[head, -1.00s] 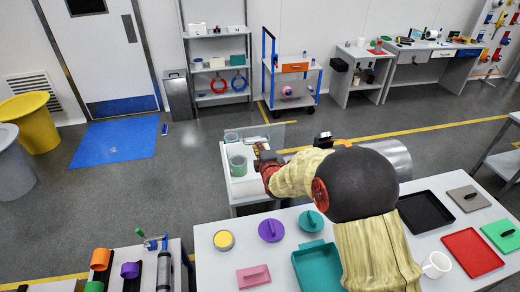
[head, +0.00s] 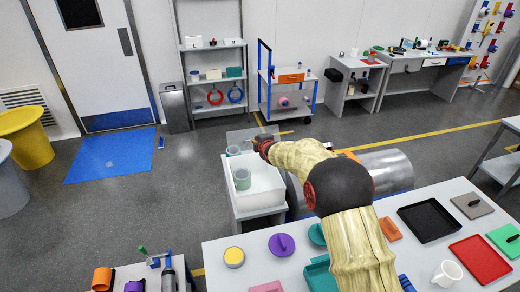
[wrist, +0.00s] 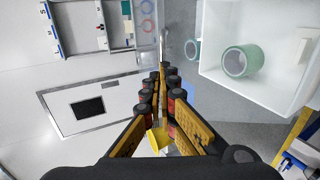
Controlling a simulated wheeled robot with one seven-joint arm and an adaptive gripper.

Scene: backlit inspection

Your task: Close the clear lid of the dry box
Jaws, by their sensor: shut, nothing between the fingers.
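The dry box (head: 265,196) is an open-topped white box on a small stand beyond the table. Green rings or rolls sit in and at it; one (head: 242,179) shows inside. The clear lid (head: 240,134) appears as a faint see-through panel raised at the box's far side. My gripper (head: 258,144) is at the far side of the box, close to the lid; I cannot tell whether they touch. In the wrist view my gripper (wrist: 165,70) is shut and empty, with the box (wrist: 285,85) to its right and a green roll (wrist: 240,60) inside it.
The near table (head: 240,262) carries trays, lids and a white mug (head: 447,272). A large grey cylinder (head: 385,170) lies right of the box, beside my arm. A blue cart (head: 290,95) and shelf stand behind. Floor left of the box is clear.

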